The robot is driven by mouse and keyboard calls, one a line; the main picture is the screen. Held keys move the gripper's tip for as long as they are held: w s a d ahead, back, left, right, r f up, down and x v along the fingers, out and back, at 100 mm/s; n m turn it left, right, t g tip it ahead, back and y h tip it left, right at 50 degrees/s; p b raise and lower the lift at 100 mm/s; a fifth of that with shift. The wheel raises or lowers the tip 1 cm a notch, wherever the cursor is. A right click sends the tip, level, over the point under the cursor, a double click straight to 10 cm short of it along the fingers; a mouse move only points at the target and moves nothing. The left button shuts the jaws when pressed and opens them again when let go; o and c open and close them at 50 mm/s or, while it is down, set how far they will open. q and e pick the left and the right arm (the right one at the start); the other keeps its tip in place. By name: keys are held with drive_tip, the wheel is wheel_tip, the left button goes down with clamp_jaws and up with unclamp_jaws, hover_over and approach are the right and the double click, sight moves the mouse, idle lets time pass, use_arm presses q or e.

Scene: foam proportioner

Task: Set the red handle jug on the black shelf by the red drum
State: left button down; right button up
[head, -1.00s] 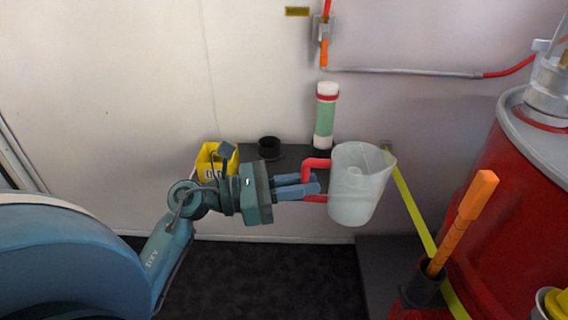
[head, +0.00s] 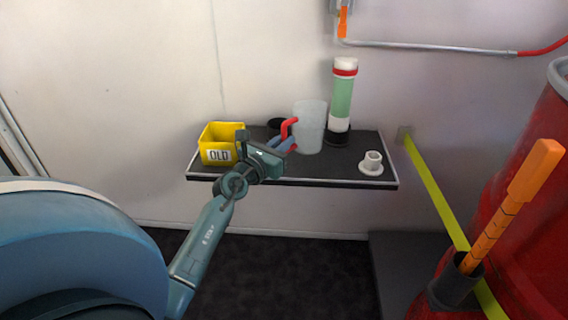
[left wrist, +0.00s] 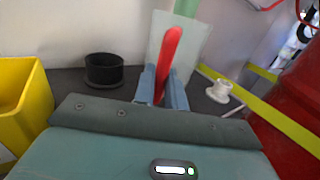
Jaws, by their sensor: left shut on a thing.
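The translucent white jug (head: 311,127) with the red handle (head: 288,127) is upright at the black shelf (head: 330,172), between the black ring and the green cylinder. I cannot tell whether its base touches the shelf. My left gripper (head: 284,147) is shut on the red handle, reaching in from the left front. In the left wrist view the fingers (left wrist: 162,88) flank the red handle (left wrist: 168,58), with the jug (left wrist: 187,48) behind it. The red drum (head: 530,190) stands to the right of the shelf. My right gripper is not in view.
A yellow bin (head: 218,143) marked OLD is at the shelf's left end, a black ring (left wrist: 103,70) beside it. A green cylinder (head: 341,100) stands right of the jug. A white flanged fitting (head: 371,163) is near the right end. A yellow strap (head: 437,190) runs toward the drum.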

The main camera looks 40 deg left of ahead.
use_arm(q)
drive_tip(key=shift+f+b, duration=1.55)
drive_tip(key=shift+f, duration=0.7)
drive_tip(key=c, duration=1.5)
unclamp_jaws()
drive_tip(key=shift+o, duration=0.2)
drive_tip(key=shift+r, duration=0.1)
